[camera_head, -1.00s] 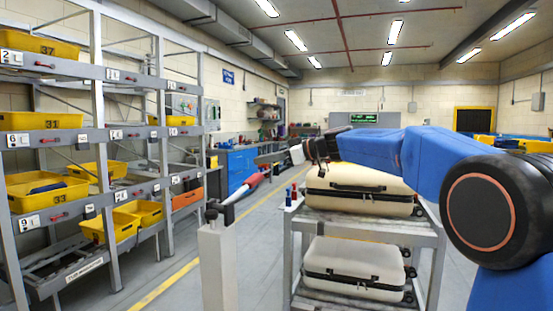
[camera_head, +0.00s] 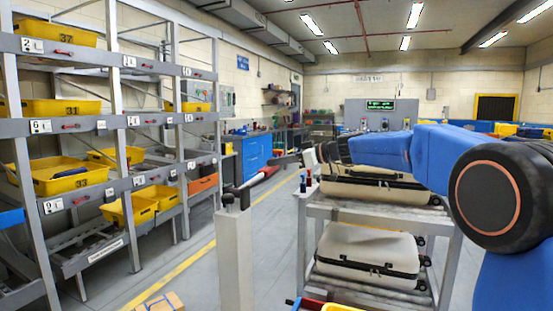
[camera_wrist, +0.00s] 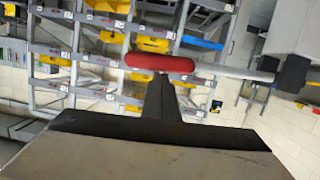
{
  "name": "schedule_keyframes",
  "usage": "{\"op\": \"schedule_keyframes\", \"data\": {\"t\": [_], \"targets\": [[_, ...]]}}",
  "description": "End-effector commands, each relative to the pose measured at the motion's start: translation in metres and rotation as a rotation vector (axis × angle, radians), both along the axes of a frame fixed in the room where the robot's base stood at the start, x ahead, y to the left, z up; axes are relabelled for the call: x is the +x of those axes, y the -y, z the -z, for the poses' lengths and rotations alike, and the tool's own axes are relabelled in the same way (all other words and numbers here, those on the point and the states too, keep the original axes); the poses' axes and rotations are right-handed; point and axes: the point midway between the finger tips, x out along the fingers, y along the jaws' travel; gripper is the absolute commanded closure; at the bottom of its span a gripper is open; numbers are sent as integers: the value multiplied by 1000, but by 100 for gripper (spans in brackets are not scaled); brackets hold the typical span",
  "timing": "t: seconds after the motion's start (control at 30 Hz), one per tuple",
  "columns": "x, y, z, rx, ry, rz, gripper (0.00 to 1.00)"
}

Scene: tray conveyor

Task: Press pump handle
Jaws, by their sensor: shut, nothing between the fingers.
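The pump handle is a lever with a red grip (camera_head: 264,173) on a pale grey post (camera_head: 235,255). It slants up to the right from the post top. In the wrist view the red grip (camera_wrist: 160,63) lies across the upper middle, its rod running right to a dark joint by the post (camera_wrist: 300,28). My gripper (camera_head: 284,159) is shut and empty, close above the grip's outer end in the head view. In the wrist view its dark narrow fingers (camera_wrist: 164,92) point at the grip from below. I cannot tell whether they touch it.
A grey cart (camera_head: 303,235) with pale suitcases (camera_head: 370,257) stands right of the post, under my arm. Shelving (camera_head: 122,120) with yellow bins fills the left. A cardboard box (camera_head: 160,303) is at the bottom edge. Floor (camera_head: 195,262) between shelving and post is mostly clear.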

Motion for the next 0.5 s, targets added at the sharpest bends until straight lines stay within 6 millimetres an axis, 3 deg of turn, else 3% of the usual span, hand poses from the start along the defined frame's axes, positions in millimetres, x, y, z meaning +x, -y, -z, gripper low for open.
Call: {"op": "schedule_keyframes", "data": {"t": [0.03,0.2,0.33,0.5], "targets": [[5,2,18,14,-57,1,100],[7,3,60,81,-244,0,100],[4,2,81,117,-338,-1,100],[3,1,90,128,-376,-1,100]]}}
